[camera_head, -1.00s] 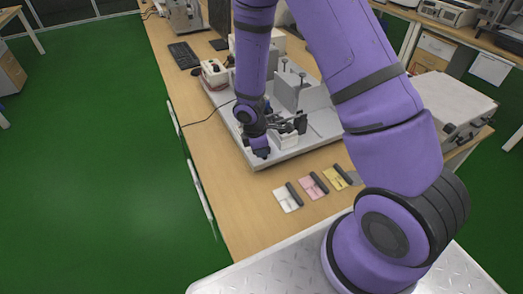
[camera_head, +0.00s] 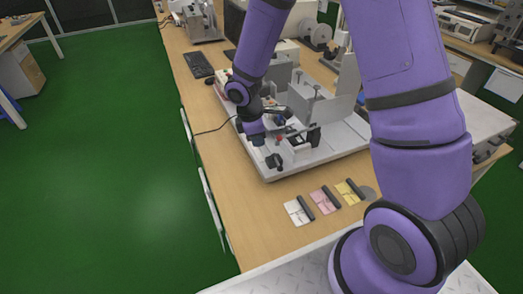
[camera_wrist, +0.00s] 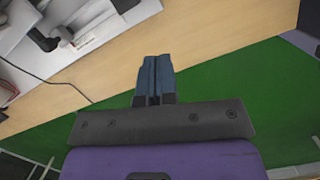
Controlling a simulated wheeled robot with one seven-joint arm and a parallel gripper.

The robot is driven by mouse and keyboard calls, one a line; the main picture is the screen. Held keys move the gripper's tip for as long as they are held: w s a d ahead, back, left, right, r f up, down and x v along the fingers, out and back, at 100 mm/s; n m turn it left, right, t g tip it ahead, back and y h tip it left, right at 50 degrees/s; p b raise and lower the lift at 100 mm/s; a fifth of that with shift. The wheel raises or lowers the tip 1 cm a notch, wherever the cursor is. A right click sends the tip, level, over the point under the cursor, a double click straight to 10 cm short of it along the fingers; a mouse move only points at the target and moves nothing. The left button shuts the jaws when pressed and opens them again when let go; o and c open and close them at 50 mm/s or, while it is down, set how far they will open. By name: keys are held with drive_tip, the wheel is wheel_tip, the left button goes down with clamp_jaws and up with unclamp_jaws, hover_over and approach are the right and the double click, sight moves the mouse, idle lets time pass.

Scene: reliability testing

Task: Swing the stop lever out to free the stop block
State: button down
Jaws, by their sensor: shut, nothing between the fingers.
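My gripper (camera_wrist: 156,78) is shut, with its two blue fingers side by side and nothing between them. In the wrist view the fingers lie over the table edge, apart from the fixture. In the head view my purple wrist is over the left front of the grey fixture base (camera_head: 272,176), and I cannot make out the fingertips there. A dark bent lever-like part (camera_wrist: 42,38) shows at the upper left of the wrist view; I cannot tell whether it is the stop lever. A white block (camera_head: 299,151) sits at the fixture's front; I cannot confirm it is the stop block.
Grey upright plates (camera_head: 347,85) stand on the fixture. White, pink and yellow cards (camera_head: 325,199) lie in front of it. A thin black cable (camera_head: 212,130) crosses the table's left edge. A keyboard (camera_head: 199,64) lies further back. Bare wooden tabletop (camera_head: 240,215) is free at the front left.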

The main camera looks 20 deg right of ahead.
wheel_tip(320, 180, up, 2)
drive_tip(key=shift+w+a, duration=0.1)
drive_tip(key=shift+a, duration=0.05)
idle(0.5)
drive_tip(key=s+d+r+m+t, duration=0.1)
drive_tip(key=s+d+r+m, duration=0.25)
drive_tip(key=r, duration=0.65)
drive_tip(key=s+d+r+m+t, duration=0.2)
drive_tip(key=s+r+m, duration=0.25)
drive_tip(key=r, duration=0.65)
drive_tip(key=s+d+r+m+t+y, duration=0.1)
drive_tip(key=s+r+m, duration=0.2)
drive_tip(key=s+r, duration=0.2)
drive_tip(key=s+r+m+t+y, duration=0.1)
drive_tip(key=s+r+m+t, duration=0.1)
drive_tip(key=s, duration=0.9)
wheel_tip(320, 180, up, 3)
drive_tip(key=shift+s+d+f+m, duration=0.1)
drive_tip(key=shift+s+d+m, duration=0.2)
drive_tip(key=shift+m, duration=0.6)
drive_tip(key=shift+w, duration=0.15)
